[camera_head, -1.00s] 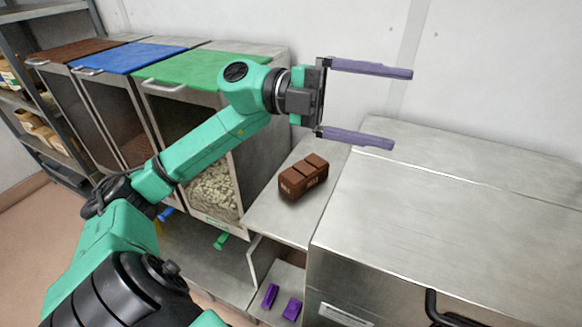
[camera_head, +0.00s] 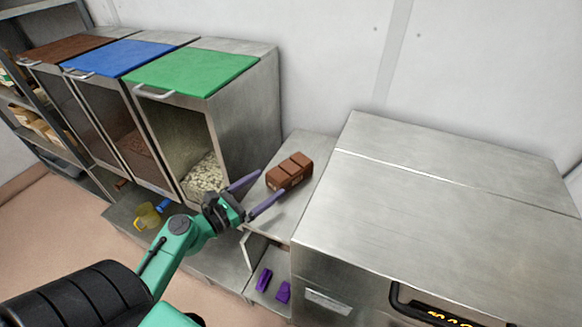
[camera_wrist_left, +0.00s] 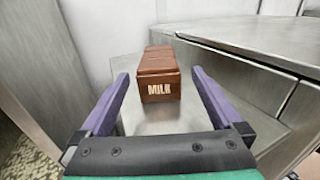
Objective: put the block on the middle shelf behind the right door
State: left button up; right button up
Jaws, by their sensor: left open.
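The block (camera_head: 289,172) is brown, made of segments, and lies on a steel counter (camera_head: 270,217) between the bins and a steel cabinet. In the left wrist view the block (camera_wrist_left: 158,76) shows the word MILK on its near end. My left gripper (camera_head: 271,183) is open, its purple fingers pointing at the block from the near left. In the left wrist view the block appears between the fingers, with the gripper's body still short of it. My right gripper is not in view. I cannot make out a right door or a middle shelf.
A steel cabinet (camera_head: 440,185) with a dark handle and lit display stands right of the counter. A green-lidded bin (camera_head: 245,110) stands close on the left, beside blue- and brown-lidded bins. Purple pieces (camera_head: 264,279) lie in a low compartment. A yellow scoop (camera_head: 147,215) lies below the bins.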

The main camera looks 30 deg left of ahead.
aim_at(290, 166)
pick_arm(q)
jog(key=x, duration=0.1)
jog(key=p+x, duration=0.1)
jog(key=x, duration=0.2)
jog(key=shift+w+r, duration=0.2)
jog(key=shift+r, duration=0.05)
jog(key=p+x, duration=0.1)
jog(key=x, duration=0.3)
jog(key=shift+w+d+f+p, duration=0.1)
jog(key=shift+w+p, duration=0.2)
jog(key=shift+w, duration=0.05)
jog(key=shift+w+f, duration=0.1)
jog(key=shift+w, duration=0.15)
grip_shut()
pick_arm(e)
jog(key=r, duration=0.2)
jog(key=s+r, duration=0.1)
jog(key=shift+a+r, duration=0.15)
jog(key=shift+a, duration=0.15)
